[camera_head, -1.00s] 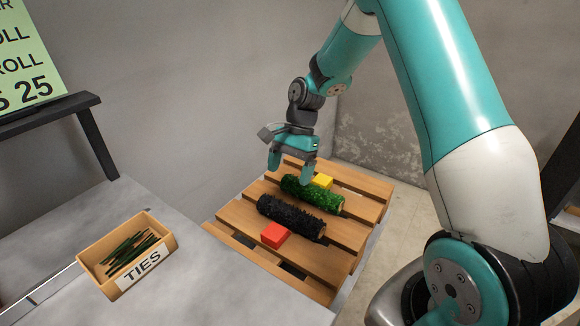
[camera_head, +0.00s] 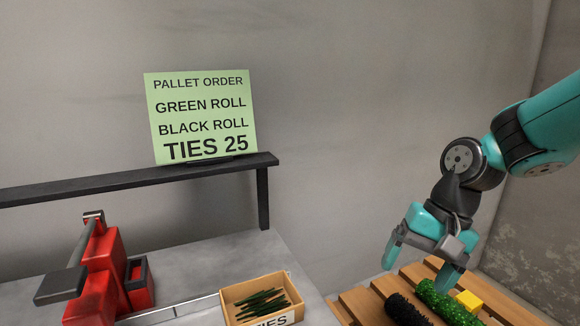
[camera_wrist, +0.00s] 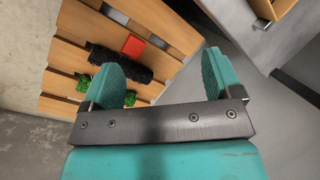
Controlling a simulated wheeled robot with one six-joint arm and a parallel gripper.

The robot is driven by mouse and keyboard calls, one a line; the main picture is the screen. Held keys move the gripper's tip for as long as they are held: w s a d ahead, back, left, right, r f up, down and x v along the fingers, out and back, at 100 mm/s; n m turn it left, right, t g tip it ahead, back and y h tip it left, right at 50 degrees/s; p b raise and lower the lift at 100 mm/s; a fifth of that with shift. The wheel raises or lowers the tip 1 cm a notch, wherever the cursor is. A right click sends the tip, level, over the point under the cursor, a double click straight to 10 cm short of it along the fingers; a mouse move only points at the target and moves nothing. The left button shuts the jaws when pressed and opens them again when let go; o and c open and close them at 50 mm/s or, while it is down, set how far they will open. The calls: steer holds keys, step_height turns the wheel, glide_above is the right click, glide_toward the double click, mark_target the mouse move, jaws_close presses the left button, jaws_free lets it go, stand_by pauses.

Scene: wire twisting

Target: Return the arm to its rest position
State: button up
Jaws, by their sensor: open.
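My gripper (camera_head: 420,272) is open and empty, held over the wooden pallet (camera_head: 356,304) with its fingers pointing down. In the head view the arm comes in from the right edge. A black roll (camera_head: 402,311) and a green roll (camera_head: 443,302) lie on the pallet below the gripper, cut off by the picture's lower edge. The wrist view shows both open fingers (camera_wrist: 160,80) with nothing between them. Beyond them lie the black roll (camera_wrist: 122,64) and the green roll, partly hidden behind a finger.
A yellow block (camera_head: 468,300) and a red block (camera_wrist: 133,45) lie on the pallet. A box of ties (camera_head: 233,297) and a red machine (camera_head: 97,277) stand on the grey bench. A green order sign (camera_head: 203,118) stands on a black shelf (camera_head: 100,188). Walls stand behind.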

steer(key=s+a+r+n+t, duration=0.1)
steer(key=s+a+r+n, duration=0.15)
steer(key=s+n, duration=0.35)
steer(key=s+a+r+n, duration=0.2)
steer(key=s+a+n, duration=0.15)
steer(key=s, duration=0.55)
step_height(320, 180, up, 13)
steer(key=n+p, duration=0.1)
steer(key=p, duration=1.1)
steer(key=shift+s+d+y, duration=0.25)
steer(key=shift+s+y, duration=0.05)
steer(key=shift+s, duration=0.1)
steer(key=shift+f, duration=0.1)
